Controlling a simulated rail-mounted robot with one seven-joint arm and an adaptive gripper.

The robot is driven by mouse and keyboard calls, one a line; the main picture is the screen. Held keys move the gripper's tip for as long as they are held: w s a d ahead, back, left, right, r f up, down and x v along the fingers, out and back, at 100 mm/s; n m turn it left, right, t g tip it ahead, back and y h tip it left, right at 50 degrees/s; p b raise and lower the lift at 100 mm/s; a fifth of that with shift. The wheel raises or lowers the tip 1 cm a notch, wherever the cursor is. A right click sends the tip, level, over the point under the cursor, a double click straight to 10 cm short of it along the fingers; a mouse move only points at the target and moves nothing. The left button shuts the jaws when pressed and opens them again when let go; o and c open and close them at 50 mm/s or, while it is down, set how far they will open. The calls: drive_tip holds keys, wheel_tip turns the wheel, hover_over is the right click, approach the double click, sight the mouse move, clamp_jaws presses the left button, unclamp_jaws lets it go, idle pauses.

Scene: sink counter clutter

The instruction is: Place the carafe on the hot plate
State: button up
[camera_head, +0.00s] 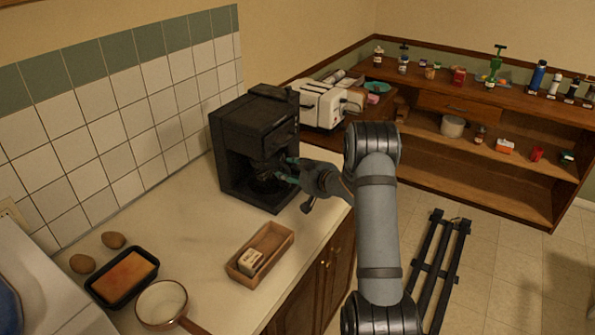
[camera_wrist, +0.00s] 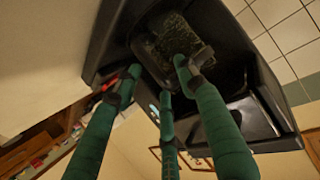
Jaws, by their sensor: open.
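The black coffee maker (camera_head: 240,130) stands on the counter against the tiled wall, its open bay facing my arm. A dark, glassy carafe (camera_wrist: 172,45) shows in the wrist view, within the machine's bay. In the head view the bay is too dark to make out its outline well. The hot plate cannot be told apart from the dark base. My gripper (camera_head: 289,170) is at the front of the bay, with teal fingers open and spread. In the wrist view the fingers (camera_wrist: 158,76) reach toward the carafe; I cannot tell whether they touch it.
A wooden tray (camera_head: 277,256) with a small box, a saucepan (camera_head: 161,301), a loaf pan (camera_head: 122,277) and two brown, egg-shaped items lie toward the front. A white toaster (camera_head: 319,103) stands behind the coffee maker. The counter's middle is clear.

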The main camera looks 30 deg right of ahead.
drive_tip(key=shift+w+f, duration=0.2)
drive_tip(key=shift+w, duration=0.2)
drive_tip(key=c, duration=0.3)
clamp_jaws()
idle(0.4)
drive_tip(key=shift+o, duration=1.2)
unclamp_jaws()
